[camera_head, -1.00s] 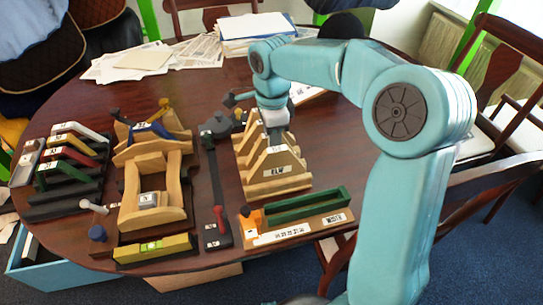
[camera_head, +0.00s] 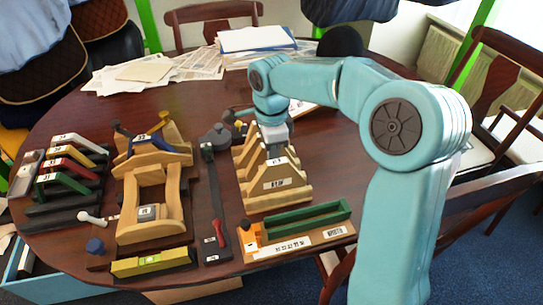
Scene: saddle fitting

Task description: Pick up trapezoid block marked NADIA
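Several wooden trapezoid blocks (camera_head: 275,186) stand one behind another in a row right of the table's middle. The nearest has a white label on its front face, too small to read surely. I cannot tell which block is marked NADIA. My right arm comes in from the right, and its gripper (camera_head: 274,148) points down at the tops of these blocks, behind the nearest one's top. Its fingertips are partly hidden among the blocks, so I cannot see whether they grip one. My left gripper is not in view.
A long tray with a green bar (camera_head: 300,222) lies in front of the blocks. A dark bar with a red part (camera_head: 219,226) lies to their left, then a wooden saddle-like frame (camera_head: 151,205). Coloured angled pieces (camera_head: 66,168) stand far left. Papers (camera_head: 140,72) lie behind.

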